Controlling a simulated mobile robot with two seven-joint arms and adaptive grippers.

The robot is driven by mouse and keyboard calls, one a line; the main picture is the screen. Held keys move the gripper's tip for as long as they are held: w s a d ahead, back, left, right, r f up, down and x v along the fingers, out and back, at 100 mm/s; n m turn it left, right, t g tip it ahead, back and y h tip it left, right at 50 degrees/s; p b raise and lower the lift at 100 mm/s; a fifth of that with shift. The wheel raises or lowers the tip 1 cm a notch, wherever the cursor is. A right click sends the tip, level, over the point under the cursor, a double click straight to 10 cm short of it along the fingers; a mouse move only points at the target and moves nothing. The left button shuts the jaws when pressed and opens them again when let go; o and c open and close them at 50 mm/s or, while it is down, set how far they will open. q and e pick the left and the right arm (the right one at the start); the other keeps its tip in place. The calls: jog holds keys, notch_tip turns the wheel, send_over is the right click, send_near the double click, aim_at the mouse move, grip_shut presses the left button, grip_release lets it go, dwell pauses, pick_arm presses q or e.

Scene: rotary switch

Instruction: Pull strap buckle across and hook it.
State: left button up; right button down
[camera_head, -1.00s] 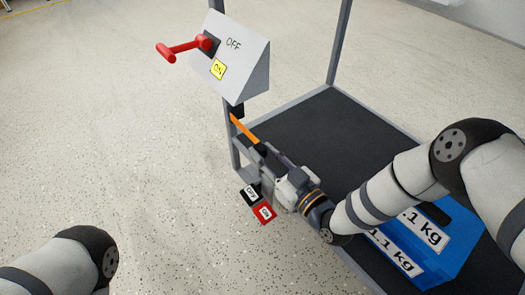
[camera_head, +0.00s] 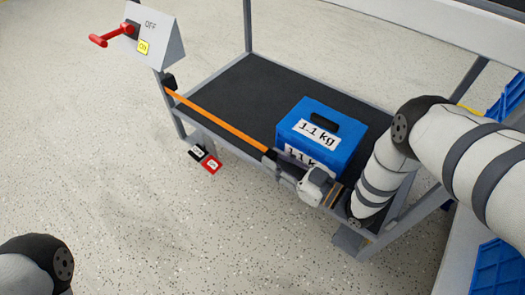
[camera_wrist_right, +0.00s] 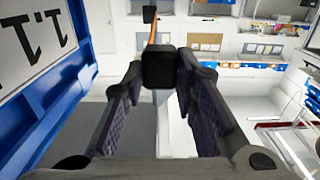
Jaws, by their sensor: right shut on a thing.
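The orange strap (camera_head: 222,123) is stretched from a black reel (camera_head: 169,82) on the cart's left post along the cart's front side. Its black buckle (camera_wrist_right: 159,68) is between the fingers of my right gripper (camera_wrist_right: 158,80) in the right wrist view, with the strap running away behind it. In the head view my right gripper (camera_head: 276,163) is at the cart's front edge, in front of the blue crate. The hook for the buckle cannot be made out. My left arm shows at the lower left; its gripper is out of view.
The blue crate (camera_head: 345,140) labelled 1.1 kg stands on the black shelf of the cart (camera_head: 235,85). A box with a red rotary handle (camera_head: 112,36) is on the left post. Red and black tags (camera_head: 211,164) hang below the front edge. The floor at left is clear.

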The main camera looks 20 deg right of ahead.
jog(key=shift+s+d, duration=0.4)
jog(key=shift+s, duration=0.2)
jog(key=c, duration=1.3)
grip_release()
